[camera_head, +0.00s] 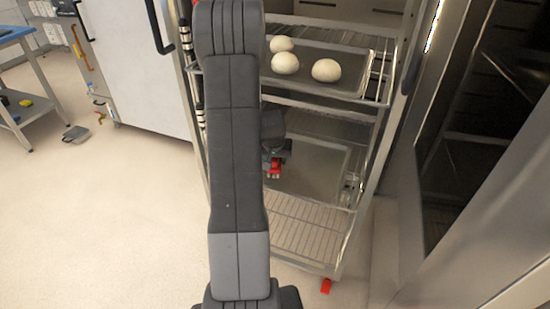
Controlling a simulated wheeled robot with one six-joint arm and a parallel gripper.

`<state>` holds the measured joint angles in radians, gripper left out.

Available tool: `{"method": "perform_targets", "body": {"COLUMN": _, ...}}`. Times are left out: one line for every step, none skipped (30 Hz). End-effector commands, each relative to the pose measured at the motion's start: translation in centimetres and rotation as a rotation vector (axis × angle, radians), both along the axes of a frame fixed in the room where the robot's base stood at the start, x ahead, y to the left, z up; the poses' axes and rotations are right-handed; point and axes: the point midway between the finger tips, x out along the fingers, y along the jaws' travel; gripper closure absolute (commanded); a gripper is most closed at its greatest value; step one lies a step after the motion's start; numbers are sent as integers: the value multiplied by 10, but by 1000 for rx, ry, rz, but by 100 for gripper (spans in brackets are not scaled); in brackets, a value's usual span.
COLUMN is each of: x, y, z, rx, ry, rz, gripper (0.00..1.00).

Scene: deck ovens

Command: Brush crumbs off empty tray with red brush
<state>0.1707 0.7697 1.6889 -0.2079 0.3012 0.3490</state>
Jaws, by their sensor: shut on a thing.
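The empty tray (312,172) is a flat grey metal sheet on a middle shelf of the rack, below the tray with dough. My gripper (275,160) is at the left part of this tray, partly hidden behind my own arm. It is shut on the red brush (274,172), whose red part shows just below the jaws. The brush is over or on the tray; I cannot tell whether its bristles touch it. Crumbs are too small to make out. My arm hides the tray's left side.
The upper tray (345,88) holds three round dough balls (326,70). The metal rack (370,190) has side posts close around my gripper and a wire shelf (305,228) below. A steel oven (480,150) stands at right. The floor at left is mostly clear.

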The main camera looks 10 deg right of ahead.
Motion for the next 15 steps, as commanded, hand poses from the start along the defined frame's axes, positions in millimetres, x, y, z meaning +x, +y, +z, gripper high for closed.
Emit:
{"method": "perform_targets", "body": {"x": 0, "y": 0, "z": 0, "rx": 0, "ry": 0, "rz": 0, "gripper": 86}}
{"method": "perform_targets", "body": {"x": 0, "y": 0, "z": 0, "rx": 0, "ry": 0, "rz": 0, "gripper": 86}}
{"method": "perform_targets", "body": {"x": 0, "y": 0, "z": 0, "rx": 0, "ry": 0, "rz": 0, "gripper": 86}}
{"method": "perform_targets", "body": {"x": 0, "y": 0, "z": 0, "rx": 0, "ry": 0, "rz": 0, "gripper": 86}}
{"method": "perform_targets", "body": {"x": 0, "y": 0, "z": 0, "rx": 0, "ry": 0, "rz": 0, "gripper": 86}}
{"method": "perform_targets", "body": {"x": 0, "y": 0, "z": 0, "rx": 0, "ry": 0, "rz": 0, "gripper": 86}}
{"method": "perform_targets", "body": {"x": 0, "y": 0, "z": 0, "rx": 0, "ry": 0, "rz": 0, "gripper": 86}}
{"method": "perform_targets", "body": {"x": 0, "y": 0, "z": 0, "rx": 0, "ry": 0, "rz": 0, "gripper": 86}}
{"method": "perform_targets", "body": {"x": 0, "y": 0, "z": 0, "rx": 0, "ry": 0, "rz": 0, "gripper": 86}}
{"method": "perform_targets", "body": {"x": 0, "y": 0, "z": 0, "rx": 0, "ry": 0, "rz": 0, "gripper": 86}}
{"method": "perform_targets", "body": {"x": 0, "y": 0, "z": -1, "rx": 0, "ry": 0, "rz": 0, "gripper": 86}}
{"method": "perform_targets", "body": {"x": 0, "y": 0, "z": -2, "rx": 0, "ry": 0, "rz": 0, "gripper": 86}}
{"method": "perform_targets", "body": {"x": 0, "y": 0, "z": -2, "rx": 0, "ry": 0, "rz": 0, "gripper": 86}}
{"method": "perform_targets", "body": {"x": 0, "y": 0, "z": -3, "rx": 0, "ry": 0, "rz": 0, "gripper": 86}}
{"method": "perform_targets", "body": {"x": 0, "y": 0, "z": -4, "rx": 0, "ry": 0, "rz": 0, "gripper": 86}}
